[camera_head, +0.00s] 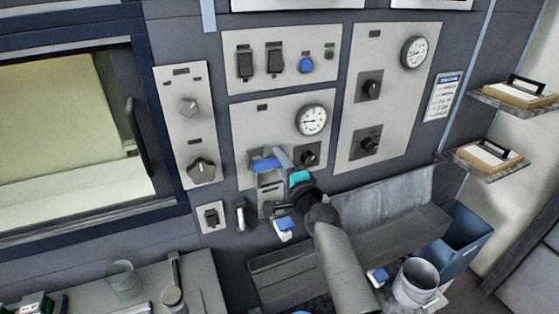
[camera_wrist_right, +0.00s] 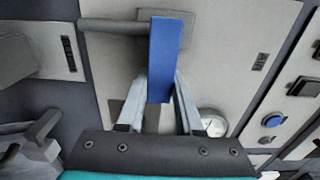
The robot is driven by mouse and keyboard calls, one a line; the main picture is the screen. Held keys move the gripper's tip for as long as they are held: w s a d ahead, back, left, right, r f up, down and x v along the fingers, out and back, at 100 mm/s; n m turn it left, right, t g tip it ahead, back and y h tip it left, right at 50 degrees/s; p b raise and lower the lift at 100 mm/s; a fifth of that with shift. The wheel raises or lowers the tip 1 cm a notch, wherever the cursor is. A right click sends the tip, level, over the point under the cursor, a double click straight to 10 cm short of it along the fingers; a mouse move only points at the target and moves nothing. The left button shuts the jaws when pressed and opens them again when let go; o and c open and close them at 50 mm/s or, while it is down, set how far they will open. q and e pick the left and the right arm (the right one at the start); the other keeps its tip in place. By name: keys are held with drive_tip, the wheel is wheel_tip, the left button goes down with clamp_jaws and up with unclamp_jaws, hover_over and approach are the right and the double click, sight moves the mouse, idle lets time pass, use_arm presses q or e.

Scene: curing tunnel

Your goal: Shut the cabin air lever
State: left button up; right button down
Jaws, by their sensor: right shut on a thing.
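The cabin air lever is a flat blue handle (camera_head: 267,164) on the lower middle light-grey panel, under a round gauge. The fingers partly hide the handle's mount in the head view. My left gripper is not in view.
Round gauges (camera_head: 312,120), dark knobs and switches sit around the lever. A window (camera_head: 70,130) is at left. Shelves with clipboards (camera_head: 490,156) are at right.

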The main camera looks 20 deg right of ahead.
idle(0.5)
drive_tip(key=c, duration=0.6)
unclamp_jaws()
drive_tip(key=shift+o, duration=0.2)
drive_tip(key=s, duration=1.5)
drive_tip(key=shift+s+d, duration=0.15)
drive_tip(key=shift+d, duration=0.1)
drive_tip(key=shift+f, duration=0.15)
